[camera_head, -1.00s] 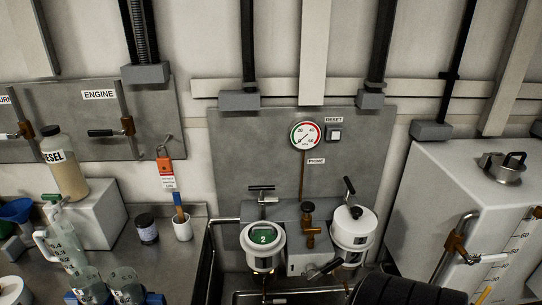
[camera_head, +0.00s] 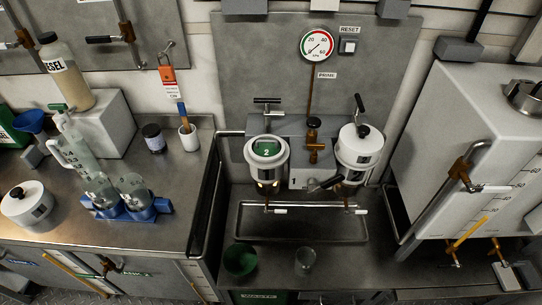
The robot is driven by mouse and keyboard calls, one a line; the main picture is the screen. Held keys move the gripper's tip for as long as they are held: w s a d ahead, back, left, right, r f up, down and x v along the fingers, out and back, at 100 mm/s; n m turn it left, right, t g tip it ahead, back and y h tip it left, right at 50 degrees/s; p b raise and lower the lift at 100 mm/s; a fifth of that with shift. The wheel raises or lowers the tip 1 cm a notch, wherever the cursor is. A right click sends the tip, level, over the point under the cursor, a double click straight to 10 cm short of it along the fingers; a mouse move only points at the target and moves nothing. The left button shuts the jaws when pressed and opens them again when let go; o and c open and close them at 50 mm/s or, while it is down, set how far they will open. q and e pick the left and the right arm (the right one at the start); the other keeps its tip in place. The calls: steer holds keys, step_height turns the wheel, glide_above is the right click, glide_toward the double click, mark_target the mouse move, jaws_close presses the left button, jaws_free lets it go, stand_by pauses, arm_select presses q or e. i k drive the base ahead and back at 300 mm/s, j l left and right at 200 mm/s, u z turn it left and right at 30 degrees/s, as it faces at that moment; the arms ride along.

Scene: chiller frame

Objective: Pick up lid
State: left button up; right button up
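I cannot tell which lid is meant. A white lid with a black knob (camera_head: 361,131) sits on the right filter housing (camera_head: 357,160), next to a black-handled lever. The left filter housing (camera_head: 267,163) has a white ring top around a green disc marked 2. A white round piece with a black knob (camera_head: 24,199) lies on the left bench. Neither of my grippers is in view.
A blue rack with glass beakers (camera_head: 131,209) and a clear jug (camera_head: 76,150) stand on the left bench. A sink tray (camera_head: 300,222) lies below the housings. A green cup (camera_head: 240,259) and a clear glass (camera_head: 305,261) stand in front. The white tank (camera_head: 455,150) fills the right.

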mark_target(29, 202)
steer(key=u, duration=1.75)
steer(key=i+j+z, duration=0.1)
steer(key=z, duration=0.75)
steer(key=i+j+z, duration=0.15)
steer(key=j+z, duration=0.2)
steer(key=j, duration=0.35)
steer(key=j+z, duration=0.35)
steer(key=j, duration=0.4)
steer(key=j+z, duration=0.3)
steer(key=j, duration=0.4)
